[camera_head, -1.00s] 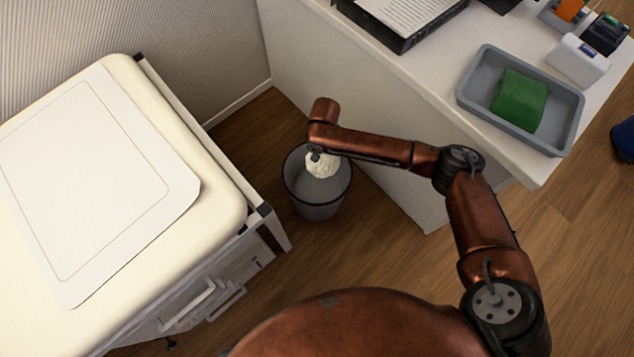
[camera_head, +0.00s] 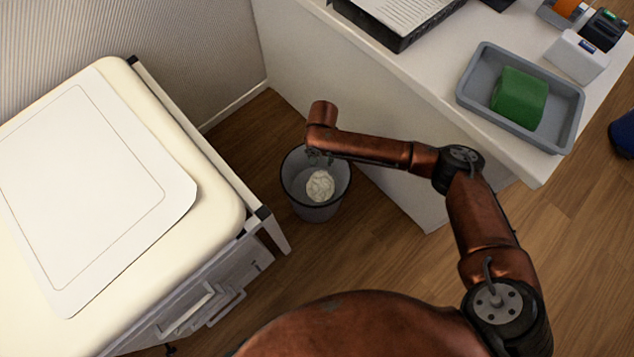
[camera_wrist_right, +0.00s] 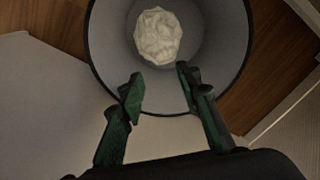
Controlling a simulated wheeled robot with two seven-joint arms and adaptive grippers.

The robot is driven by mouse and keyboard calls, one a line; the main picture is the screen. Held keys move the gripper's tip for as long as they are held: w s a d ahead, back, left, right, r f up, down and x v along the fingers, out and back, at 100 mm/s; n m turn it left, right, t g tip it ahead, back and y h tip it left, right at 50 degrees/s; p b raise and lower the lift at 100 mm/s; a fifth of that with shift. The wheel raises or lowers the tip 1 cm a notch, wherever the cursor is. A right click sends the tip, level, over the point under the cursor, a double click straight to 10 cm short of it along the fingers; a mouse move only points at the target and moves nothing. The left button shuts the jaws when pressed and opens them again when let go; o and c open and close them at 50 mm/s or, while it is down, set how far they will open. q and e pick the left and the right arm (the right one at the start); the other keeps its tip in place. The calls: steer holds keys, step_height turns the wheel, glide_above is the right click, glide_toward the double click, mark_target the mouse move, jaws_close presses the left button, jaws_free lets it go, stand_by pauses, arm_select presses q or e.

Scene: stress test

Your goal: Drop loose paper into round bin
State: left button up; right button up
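The loose paper is a crumpled whitish ball (camera_head: 320,186). It shows inside the round grey bin (camera_head: 313,212), which stands on the wooden floor between the cream-topped unit and the white desk. In the right wrist view the paper ball (camera_wrist_right: 158,36) lies within the bin (camera_wrist_right: 222,78), beyond my fingertips and apart from them. I cannot tell whether it touches the bin's bottom. My right gripper (camera_head: 318,155) is over the bin's far rim. In the right wrist view my right gripper (camera_wrist_right: 160,88) is open and empty, its two fingers spread. My left gripper is not in view.
The white desk (camera_head: 410,110) carries a grey tray (camera_head: 475,90) with a green block (camera_head: 519,97), a black paper tray (camera_head: 400,40) and small devices. The cream-topped unit (camera_head: 225,205) stands at left. A dark blue object (camera_head: 624,135) is at the right edge.

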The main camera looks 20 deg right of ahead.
step_height(320, 180, up, 12)
stand_by(0.6)
stand_by(0.4)
